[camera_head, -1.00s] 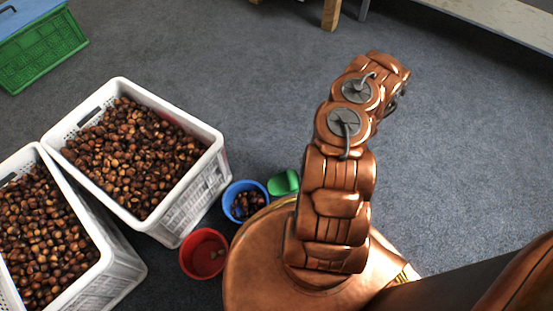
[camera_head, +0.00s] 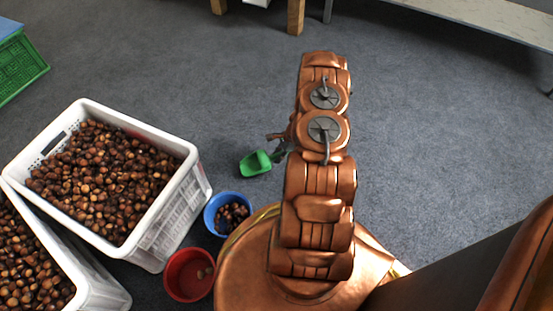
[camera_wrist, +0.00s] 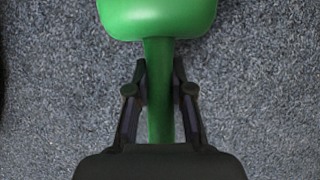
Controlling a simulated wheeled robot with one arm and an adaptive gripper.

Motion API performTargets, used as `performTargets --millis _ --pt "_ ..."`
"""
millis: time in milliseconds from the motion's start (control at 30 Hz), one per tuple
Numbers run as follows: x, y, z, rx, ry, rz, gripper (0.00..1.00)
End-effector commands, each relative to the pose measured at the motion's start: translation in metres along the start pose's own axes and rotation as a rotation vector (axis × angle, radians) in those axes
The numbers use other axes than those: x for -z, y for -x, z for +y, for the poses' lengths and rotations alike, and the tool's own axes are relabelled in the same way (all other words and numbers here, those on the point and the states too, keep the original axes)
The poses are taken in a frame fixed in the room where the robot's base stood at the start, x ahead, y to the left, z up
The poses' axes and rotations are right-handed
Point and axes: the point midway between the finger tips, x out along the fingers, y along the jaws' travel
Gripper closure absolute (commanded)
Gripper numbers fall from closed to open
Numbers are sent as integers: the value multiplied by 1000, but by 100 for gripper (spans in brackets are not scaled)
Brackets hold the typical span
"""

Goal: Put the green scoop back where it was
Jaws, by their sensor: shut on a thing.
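The green scoop (camera_head: 256,163) is to the left of my arm in the head view, above the carpeted floor. In the wrist view the underside or back of its bowl (camera_wrist: 157,18) fills the top middle, and its handle runs down between the fingers. My gripper (camera_wrist: 159,88) is shut on the handle, with one finger on each side. In the head view my gripper (camera_head: 279,152) is small and partly hidden by my arm. I cannot tell the scoop's exact height above the floor.
A blue bowl (camera_head: 212,222) with some chestnuts and a red bowl (camera_head: 172,284) with a few stand beside my base. White crates (camera_head: 190,190) full of chestnuts are at the left. A green crate (camera_head: 22,72) is at upper left. The grey carpet (camera_head: 200,70) beyond is clear.

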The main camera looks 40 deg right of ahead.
Motion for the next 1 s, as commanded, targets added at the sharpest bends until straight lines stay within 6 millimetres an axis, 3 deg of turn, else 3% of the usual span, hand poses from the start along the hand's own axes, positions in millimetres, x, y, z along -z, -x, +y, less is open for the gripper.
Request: performTargets --millis 333,567,967,1000 --pt "1 -2 -20 1 0 1 100" --pt "16 -33 -18 0 -1 -1 100" --pt "16 -34 -19 1 0 0 100" --pt "16 -34 -19 2 0 0 76"
